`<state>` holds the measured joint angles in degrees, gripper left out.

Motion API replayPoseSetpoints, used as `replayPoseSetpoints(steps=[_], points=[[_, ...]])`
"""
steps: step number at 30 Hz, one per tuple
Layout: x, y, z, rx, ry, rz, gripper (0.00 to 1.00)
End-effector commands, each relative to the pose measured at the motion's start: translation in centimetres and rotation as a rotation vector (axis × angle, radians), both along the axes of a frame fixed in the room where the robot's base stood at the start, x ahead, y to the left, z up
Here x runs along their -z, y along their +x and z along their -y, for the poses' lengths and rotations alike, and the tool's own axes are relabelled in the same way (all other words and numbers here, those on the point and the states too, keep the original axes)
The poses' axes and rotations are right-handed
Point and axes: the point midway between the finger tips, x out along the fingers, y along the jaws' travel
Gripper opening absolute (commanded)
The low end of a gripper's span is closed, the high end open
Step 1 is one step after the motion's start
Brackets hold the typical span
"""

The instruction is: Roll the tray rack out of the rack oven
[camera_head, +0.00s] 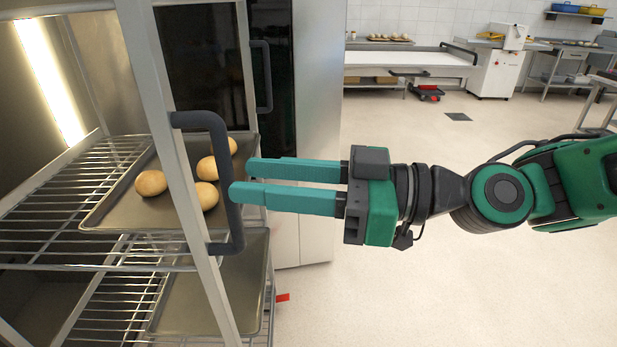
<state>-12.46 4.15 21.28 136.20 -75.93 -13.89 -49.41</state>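The tray rack (172,115) is a tall metal frame with wire shelves at the left of the head view. It stands in the rack oven (45,30), whose lit inner wall shows at far left. A dark grey vertical handle (230,215) is fixed to the rack's near post. My gripper (240,181) reaches in from the right, its teal fingers pointing left at the handle. The fingers are apart with a narrow gap and nothing clearly between them. The lower fingertip overlaps the handle in the picture; I cannot tell whether it touches.
A tray (115,213) of several round buns sits on the upper shelf, with another tray (190,290) below. A second dark handle (267,75) is behind. A small red part (283,297) sticks out low. Floor at right is clear; a long table (410,62) and machine (497,72) stand farther back.

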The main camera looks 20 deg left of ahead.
Motion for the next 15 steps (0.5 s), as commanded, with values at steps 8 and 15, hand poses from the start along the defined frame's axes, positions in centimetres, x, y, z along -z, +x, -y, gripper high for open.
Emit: replayPoseSetpoints(steps=[8,15], points=[[0.0,1.1,3.9,0.004,0.0,-0.001,0.33],[0.0,1.4,5.0,0.004,0.001,0.0,0.33]])
